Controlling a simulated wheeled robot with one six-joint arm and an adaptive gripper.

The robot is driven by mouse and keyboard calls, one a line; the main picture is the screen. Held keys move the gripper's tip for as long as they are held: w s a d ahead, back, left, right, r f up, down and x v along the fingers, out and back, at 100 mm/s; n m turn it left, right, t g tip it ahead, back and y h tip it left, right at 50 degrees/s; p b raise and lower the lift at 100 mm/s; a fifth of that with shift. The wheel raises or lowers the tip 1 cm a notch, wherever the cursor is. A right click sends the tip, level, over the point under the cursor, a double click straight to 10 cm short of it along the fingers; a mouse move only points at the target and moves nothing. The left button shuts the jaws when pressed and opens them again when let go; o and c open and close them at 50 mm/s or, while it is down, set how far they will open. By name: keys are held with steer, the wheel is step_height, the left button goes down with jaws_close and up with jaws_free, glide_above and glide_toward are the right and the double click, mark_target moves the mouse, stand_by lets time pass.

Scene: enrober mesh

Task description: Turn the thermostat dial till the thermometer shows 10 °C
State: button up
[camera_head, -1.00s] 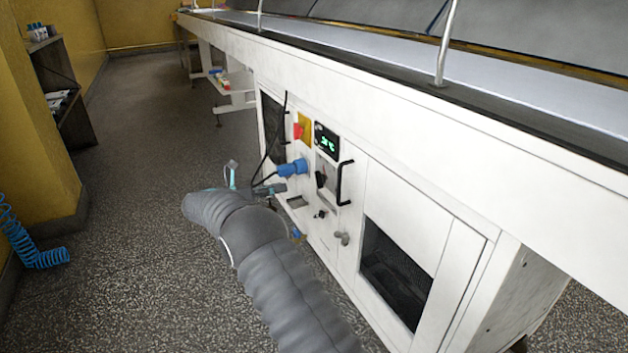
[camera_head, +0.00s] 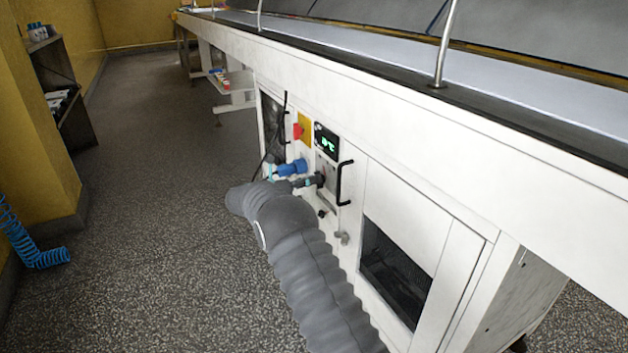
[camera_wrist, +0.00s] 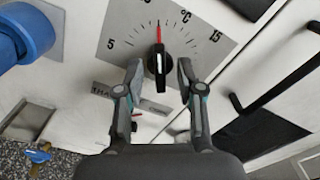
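The thermostat dial (camera_wrist: 158,64) is a black knob with a red pointer on a grey scale plate (camera_wrist: 124,22) in the wrist view. The pointer stands almost straight up, between the 5 on the left and the 15 on the right. My gripper (camera_wrist: 160,72) is open, with one finger on each side of the knob and gaps visible. In the head view my gripper (camera_head: 314,181) is at the panel and largely hides the dial. The thermometer (camera_head: 327,142) is a black display with green characters above it, too small to read surely.
A blue plug (camera_head: 292,167) sticks out left of the dial; it also shows in the wrist view (camera_wrist: 28,35). A black handle (camera_head: 345,183) stands close on the right. A red switch on a yellow plate (camera_head: 304,129) is above.

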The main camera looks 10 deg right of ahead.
steer(key=shift+w+d, duration=0.2)
steer(key=shift+d, duration=0.5)
jaws_close()
steer(key=shift+m, duration=0.3)
steer(key=shift+s+m+b, duration=0.1)
steer(key=shift+m+b, duration=1.65)
steer(key=shift+m, duration=1.35)
